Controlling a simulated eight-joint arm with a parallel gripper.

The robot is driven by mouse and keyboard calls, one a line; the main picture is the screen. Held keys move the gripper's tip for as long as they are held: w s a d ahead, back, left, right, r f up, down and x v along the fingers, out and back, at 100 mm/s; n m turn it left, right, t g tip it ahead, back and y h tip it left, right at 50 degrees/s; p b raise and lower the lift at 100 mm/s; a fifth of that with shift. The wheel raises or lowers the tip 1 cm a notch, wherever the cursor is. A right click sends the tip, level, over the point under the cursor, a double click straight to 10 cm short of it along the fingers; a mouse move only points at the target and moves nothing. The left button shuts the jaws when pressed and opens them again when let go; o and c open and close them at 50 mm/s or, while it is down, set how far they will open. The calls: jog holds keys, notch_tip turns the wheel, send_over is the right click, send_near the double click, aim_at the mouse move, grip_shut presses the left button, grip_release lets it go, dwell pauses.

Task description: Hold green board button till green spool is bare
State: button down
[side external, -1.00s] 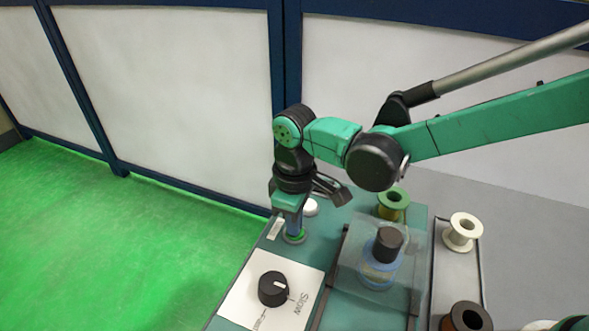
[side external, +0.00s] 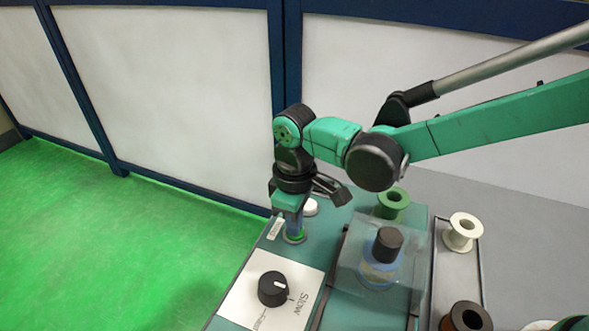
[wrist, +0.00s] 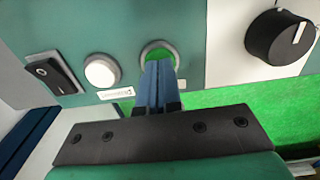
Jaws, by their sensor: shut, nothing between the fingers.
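The green button (wrist: 160,46) is set in the teal board (wrist: 210,30). My gripper (wrist: 158,66) is shut and empty, with its blue fingertips down on the button in the wrist view. In the side view my gripper (side external: 294,232) points straight down onto the same spot, and the fingers partly hide the button. The green spool (side external: 393,203) stands upright behind the clear cover. Its core looks green all round, with no copper wire visible on it.
A white button (wrist: 102,71) and a black rocker switch (wrist: 52,73) lie beside the green button. A black speed knob (side external: 272,289) sits nearer the camera. A clear cover (side external: 352,268) encloses the winding part. A tray (side external: 447,265) holds a white spool (side external: 462,232) and a brown spool (side external: 466,318).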

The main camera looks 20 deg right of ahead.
dwell(0.3)
jog(key=shift+r, duration=3.55)
jog(key=shift+d+r, duration=0.1)
jog(key=shift+d, duration=0.1)
jog(key=s+d+r+m+t, duration=0.1)
jog(key=s+d+m+t, duration=0.2)
jog(key=d, duration=0.7)
jog(key=s+d+r+m+t, duration=0.1)
jog(key=s+d+m+t, duration=0.3)
jog(key=d, duration=0.6)
jog(key=shift+r+m, duration=0.3)
jog(key=shift+m, duration=0.7)
